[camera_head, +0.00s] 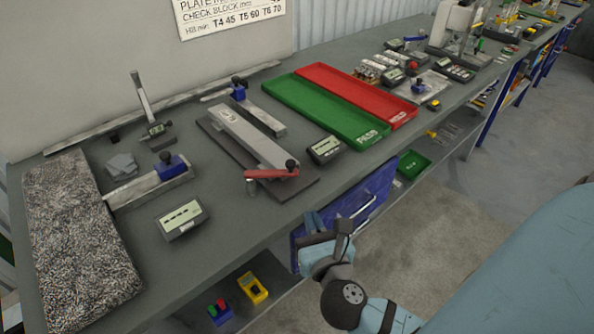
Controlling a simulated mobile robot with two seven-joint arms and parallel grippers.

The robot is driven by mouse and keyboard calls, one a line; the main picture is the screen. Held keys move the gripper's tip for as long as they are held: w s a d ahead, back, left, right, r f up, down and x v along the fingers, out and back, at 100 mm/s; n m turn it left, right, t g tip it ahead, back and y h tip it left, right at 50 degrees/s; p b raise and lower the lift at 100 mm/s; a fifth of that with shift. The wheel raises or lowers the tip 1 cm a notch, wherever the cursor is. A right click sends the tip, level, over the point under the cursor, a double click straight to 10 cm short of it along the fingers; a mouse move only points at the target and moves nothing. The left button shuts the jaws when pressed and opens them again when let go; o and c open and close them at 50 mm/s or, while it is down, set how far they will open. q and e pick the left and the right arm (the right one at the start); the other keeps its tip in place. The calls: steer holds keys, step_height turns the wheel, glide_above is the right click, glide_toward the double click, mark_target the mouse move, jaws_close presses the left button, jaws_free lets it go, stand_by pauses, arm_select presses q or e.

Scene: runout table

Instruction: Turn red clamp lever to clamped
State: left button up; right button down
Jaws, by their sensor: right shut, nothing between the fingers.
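The red clamp lever (270,174) lies roughly crosswise at the near end of a long grey metal bar (245,135). Its right end is close to a dark knob (291,165), and a small metal post shows below its left end. The bar rests on a dark base plate (304,189) on the bench. My right gripper (317,226) is shut and empty in front of the bench edge, nearer to me than the lever and clearly apart from it. Its fingertips are small and hard to separate. My left gripper is not in view.
A display box (325,150) stands right of the lever, and another (182,217) stands to the left. Green (325,112) and red (350,90) trays lie behind. A blue drawer front (372,195) is under the bench near my gripper. Bare bench lies left of the lever.

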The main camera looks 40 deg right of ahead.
mark_target(295, 165)
steer(key=p+x, duration=0.1)
steer(key=x, duration=1.2)
steer(key=shift+w+d, duration=0.15)
steer(key=shift+w, duration=0.1)
steer(key=shift+p, duration=0.35)
steer(key=shift+w+d+r+n+t+y+p, duration=0.1)
steer(key=shift+w+d+n+t+y+p, duration=0.15)
steer(key=shift+y+p, duration=0.25)
steer(key=shift+w+d+r+n+t+y+p, duration=0.1)
steer(key=shift+w+d+n+y+p, duration=0.05)
steer(key=shift+d+n+y+p, duration=0.3)
steer(key=shift+w+d+n+y, duration=0.1)
steer(key=shift+w+n+y, duration=0.2)
steer(key=shift+y, duration=0.25)
steer(key=shift+w+d+n+t+y+p, duration=0.15)
steer(key=shift+w+d+n+y+p, duration=0.15)
steer(key=shift+y, duration=0.3)
steer(key=shift+w+d+n+t+y+p, duration=0.15)
steer(key=shift+w+n+y+p, duration=0.2)
steer(key=shift+y, duration=0.25)
steer(key=w+n+y, duration=0.1)
steer(key=y, duration=0.1)
steer(key=w+d+n+y, duration=0.1)
steer(key=y, duration=0.1)
steer(key=shift+d+f+n, duration=0.1)
steer(key=shift+f+n, duration=0.15)
steer(key=shift+n, duration=0.1)
steer(key=shift+w+d, duration=0.1)
steer(key=shift+w, duration=0.6)
steer(key=shift+d, duration=0.15)
